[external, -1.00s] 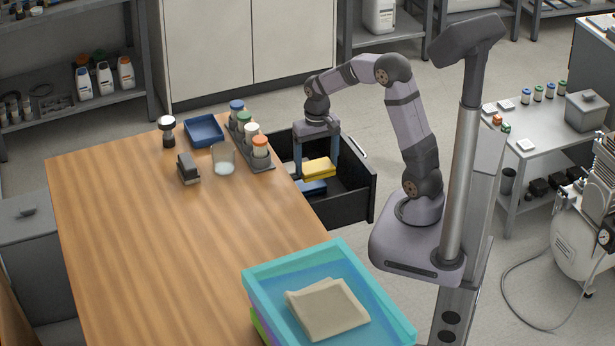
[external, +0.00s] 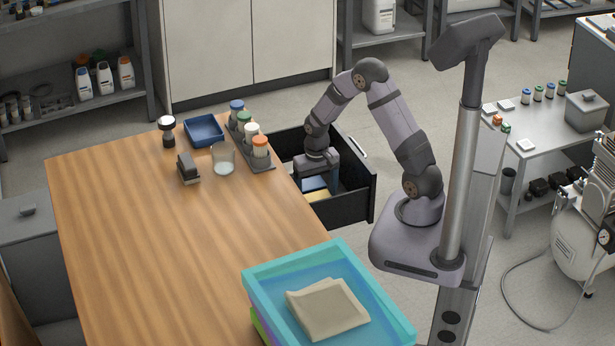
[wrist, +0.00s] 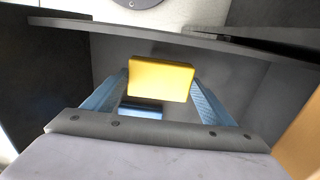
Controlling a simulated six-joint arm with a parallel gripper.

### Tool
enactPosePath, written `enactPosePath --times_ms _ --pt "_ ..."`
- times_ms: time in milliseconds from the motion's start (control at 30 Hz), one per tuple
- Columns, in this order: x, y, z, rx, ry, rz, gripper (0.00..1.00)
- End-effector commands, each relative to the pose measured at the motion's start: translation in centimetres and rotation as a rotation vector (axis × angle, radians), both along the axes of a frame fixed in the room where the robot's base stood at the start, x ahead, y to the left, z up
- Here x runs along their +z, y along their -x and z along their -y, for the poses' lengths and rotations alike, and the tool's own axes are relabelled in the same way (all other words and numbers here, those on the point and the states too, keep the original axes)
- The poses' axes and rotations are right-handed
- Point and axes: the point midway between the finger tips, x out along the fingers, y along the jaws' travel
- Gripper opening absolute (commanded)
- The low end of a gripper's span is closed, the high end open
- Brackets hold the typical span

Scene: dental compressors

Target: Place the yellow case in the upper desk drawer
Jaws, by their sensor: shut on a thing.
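The yellow case (wrist: 160,80) is between the two blue fingers of my gripper (wrist: 160,90) in the wrist view, and the gripper is shut on it. In the external view my gripper (external: 318,184) is down inside the open dark desk drawer (external: 348,208), with the yellow case (external: 317,196) low at the fingers and partly hidden. A blue item (wrist: 140,111) shows behind the case in the wrist view. I cannot tell whether the case touches the drawer floor.
The drawer sticks out from the right side of the wooden desk (external: 170,250). A rack of capped bottles (external: 252,145) stands at the desk edge by the drawer. A blue tray (external: 204,130), a glass (external: 223,160) and a teal bin (external: 390,318) are on the desk.

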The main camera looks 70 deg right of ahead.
Motion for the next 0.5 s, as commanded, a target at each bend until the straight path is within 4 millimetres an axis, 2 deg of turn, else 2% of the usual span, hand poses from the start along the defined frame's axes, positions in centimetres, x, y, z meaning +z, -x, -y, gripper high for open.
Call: enactPosePath --times_ms 233,500 --pt "-0.7 0.0 0.0 0.000 0.001 0.001 0.50" --pt "-3.6 0.0 0.0 0.000 0.000 0.000 0.50"
